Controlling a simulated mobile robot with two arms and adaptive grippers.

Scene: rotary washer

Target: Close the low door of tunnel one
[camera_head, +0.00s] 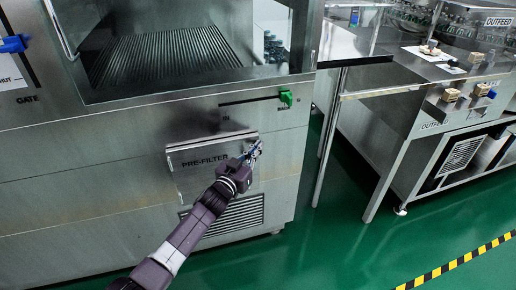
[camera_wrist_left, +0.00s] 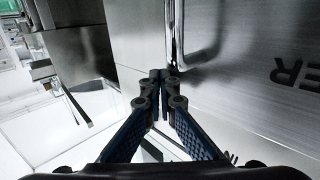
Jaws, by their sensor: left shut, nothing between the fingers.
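The low steel door marked PRE-FILTER (camera_head: 190,172) is on the front of the washer, below the window. In the left wrist view, its brushed face (camera_wrist_left: 245,85) fills the right side, with the letters ER showing. A bent metal bar handle (camera_wrist_left: 208,48) stands near the door's edge there. My left gripper (camera_head: 255,150) is at the right edge of the door, and its fingertips (camera_wrist_left: 160,75) are together and empty, just beside the handle. I cannot tell whether they touch it. How far the door stands open is hard to tell. My right gripper is out of view.
A green knob (camera_head: 286,97) on a slot sits above right of the door. A vent grille (camera_head: 236,217) lies below it. A steel table (camera_head: 355,45) and the outfeed unit (camera_head: 430,125) stand to the right. Green floor between is clear.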

